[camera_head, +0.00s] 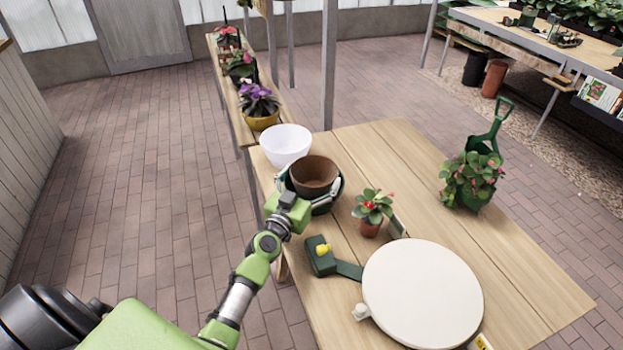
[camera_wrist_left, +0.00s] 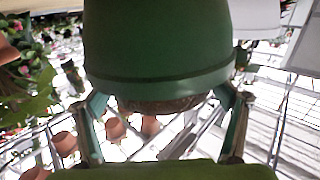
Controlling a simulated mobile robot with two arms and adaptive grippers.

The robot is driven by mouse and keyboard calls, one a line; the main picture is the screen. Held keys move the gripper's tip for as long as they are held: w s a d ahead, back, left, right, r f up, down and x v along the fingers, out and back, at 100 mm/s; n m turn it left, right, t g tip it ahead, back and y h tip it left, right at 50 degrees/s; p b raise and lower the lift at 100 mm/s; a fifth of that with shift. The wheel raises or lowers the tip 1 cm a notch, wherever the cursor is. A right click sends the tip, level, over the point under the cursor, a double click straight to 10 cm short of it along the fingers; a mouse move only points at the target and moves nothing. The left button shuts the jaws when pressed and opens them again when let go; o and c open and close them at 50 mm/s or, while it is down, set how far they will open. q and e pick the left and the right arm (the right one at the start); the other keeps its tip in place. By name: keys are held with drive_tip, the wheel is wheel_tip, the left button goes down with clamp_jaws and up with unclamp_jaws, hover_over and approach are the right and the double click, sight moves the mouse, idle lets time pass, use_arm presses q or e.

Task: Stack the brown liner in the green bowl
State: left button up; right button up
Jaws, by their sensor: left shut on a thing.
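The brown liner (camera_head: 315,170) sits upright inside the dark green bowl (camera_head: 322,207), with its rim above the bowl's rim. The bowl stands near the table's left edge. In the left wrist view the green bowl (camera_wrist_left: 158,45) fills the upper middle, and a strip of the brown liner (camera_wrist_left: 160,105) shows beyond its rim. My left gripper (camera_head: 303,192) is at the bowl, with a finger on each side of it, shut on the bowl. How deep the liner sits is hidden. My right gripper is not in view.
A white bowl (camera_head: 286,146) stands just behind the green bowl. A small potted plant (camera_head: 371,212), a green tool with a yellow knob (camera_head: 323,257) and a round cream disc (camera_head: 422,293) are to the right. A leafy plant (camera_head: 470,180) stands farther right. The table's back middle is clear.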

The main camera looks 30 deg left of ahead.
use_arm(q)
drive_tip(key=shift+f+b, duration=0.65)
drive_tip(key=o, duration=0.9)
drive_tip(key=shift+f, duration=0.1)
drive_tip(key=shift+r+p, duration=0.45)
drive_tip(key=shift+p, duration=0.15)
drive_tip(key=shift+s+r, duration=0.15)
drive_tip(key=shift+r, duration=0.05)
drive_tip(key=s, duration=0.7)
drive_tip(key=s+b, duration=0.1)
drive_tip(key=s, duration=0.3)
drive_tip(key=shift+s+d+r, duration=0.1)
drive_tip(key=shift+s+d, duration=0.25)
drive_tip(key=shift+d, duration=0.05)
